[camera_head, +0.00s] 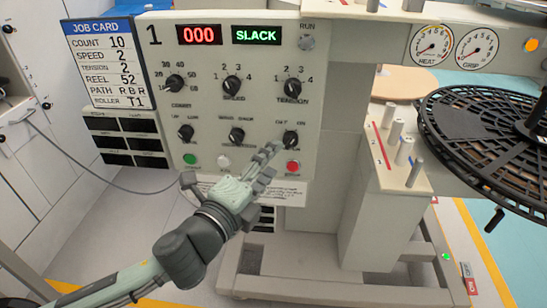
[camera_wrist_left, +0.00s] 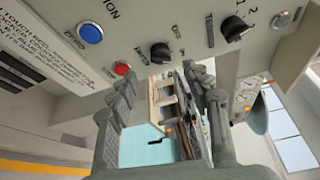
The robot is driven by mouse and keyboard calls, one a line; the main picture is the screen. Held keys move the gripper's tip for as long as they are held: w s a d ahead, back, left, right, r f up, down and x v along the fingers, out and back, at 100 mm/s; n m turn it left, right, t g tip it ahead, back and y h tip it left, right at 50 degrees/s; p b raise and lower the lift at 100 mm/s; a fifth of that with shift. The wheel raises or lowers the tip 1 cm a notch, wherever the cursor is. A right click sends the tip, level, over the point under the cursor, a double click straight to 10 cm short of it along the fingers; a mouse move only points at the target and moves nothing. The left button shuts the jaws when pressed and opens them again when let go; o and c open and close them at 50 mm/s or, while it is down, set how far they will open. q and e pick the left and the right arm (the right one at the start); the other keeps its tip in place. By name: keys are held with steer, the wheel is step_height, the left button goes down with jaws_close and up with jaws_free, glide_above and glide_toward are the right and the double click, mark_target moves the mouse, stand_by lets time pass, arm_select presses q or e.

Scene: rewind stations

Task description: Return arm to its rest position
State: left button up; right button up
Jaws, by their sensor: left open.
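My left arm comes in from the lower left in the head view. Its open gripper (camera_head: 268,166) is in front of the lower part of the white control panel (camera_head: 205,100), just left of the red button (camera_head: 293,167) and below left of the OFF/ON knob (camera_head: 290,138). In the left wrist view the fingers of this gripper (camera_wrist_left: 165,82) stand apart with nothing between them. That view also shows a blue button (camera_wrist_left: 90,33), the red button (camera_wrist_left: 122,68) and black knobs (camera_wrist_left: 160,53). The gripper hides part of the panel's lower row. My right gripper is in neither view.
The panel displays read 000 (camera_head: 199,35) and SLACK (camera_head: 256,34). A job card (camera_head: 104,62) is at upper left. A black reel (camera_head: 490,140) and a post block (camera_head: 400,150) stand at right. A grey cable (camera_head: 90,170) hangs at left. Floor (camera_head: 130,215) is clear below.

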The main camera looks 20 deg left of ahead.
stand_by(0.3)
arm_select(q)
steer(key=s+a+f+n+g+y, duration=0.1)
steer(key=a+f+n+g, duration=0.25)
steer(key=f, duration=0.65)
steer(key=s+a+f+n+g+y, duration=0.1)
steer(key=a+f+n+g+y, duration=0.2)
steer(key=f, duration=0.6)
steer(key=s+a+f+n+g, duration=0.1)
steer(key=a+f+n, duration=0.3)
steer(key=f, duration=0.6)
steer(key=s+d+f+n+g+h, duration=0.1)
steer(key=s+f+n+g, duration=0.6)
steer(key=s+f, duration=1.1)
step_height(320, 180, down, 4)
steer(key=shift+s+d+r+n, duration=0.2)
steer(key=shift+r+n, duration=0.05)
steer(key=shift+n, duration=0.5)
steer(key=shift+g, duration=0.25)
